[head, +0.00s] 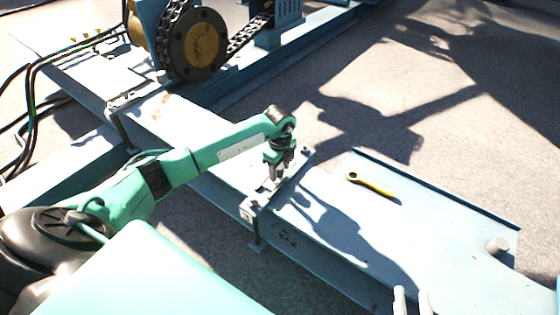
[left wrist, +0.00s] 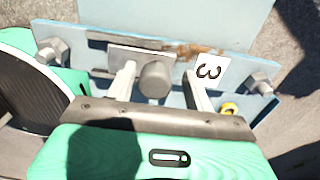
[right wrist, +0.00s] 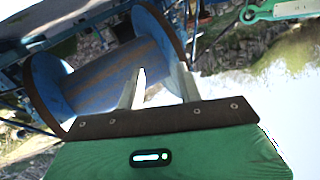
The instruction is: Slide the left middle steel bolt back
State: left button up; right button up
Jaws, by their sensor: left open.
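My left gripper (head: 277,172) points down over a bracket plate (head: 300,158) fixed across the blue beam. In the left wrist view its two fingers (left wrist: 160,88) are open. The round grey end of a steel bolt (left wrist: 155,79) lies between them, with gaps visible on both sides. A grey plate (left wrist: 140,55) sits behind the bolt, beside a white tag (left wrist: 207,70) marked 3. The bolt is mostly hidden by the gripper in the head view. My right gripper (head: 412,302) shows only light fingertips at the bottom edge. In the right wrist view its fingers (right wrist: 160,88) are apart and empty.
A yellow wrench (head: 371,184) and a grey cylinder (head: 498,246) lie on the blue plate to the right. A chain and sprocket (head: 197,45) stand at the back. Another bracket (head: 135,97) crosses the beam at left. A blue reel (right wrist: 105,80) shows behind my right fingers.

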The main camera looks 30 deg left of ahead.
pick_arm(q)
jog(key=shift+r, duration=0.5)
notch_tip(320, 180, up, 5)
jog(key=shift+r+p, duration=0.1)
jog(key=shift+p, duration=0.6)
notch_tip(320, 180, up, 8)
jog(key=p, duration=0.1)
jog(key=shift+f, duration=0.25)
pick_arm(e)
notch_tip(320, 180, down, 6)
jog(key=s+d+g+h, duration=0.1)
jog(key=s+g, duration=0.2)
jog(key=g, duration=0.2)
jog(key=shift+d+r, duration=0.2)
jog(key=shift+r, duration=0.05)
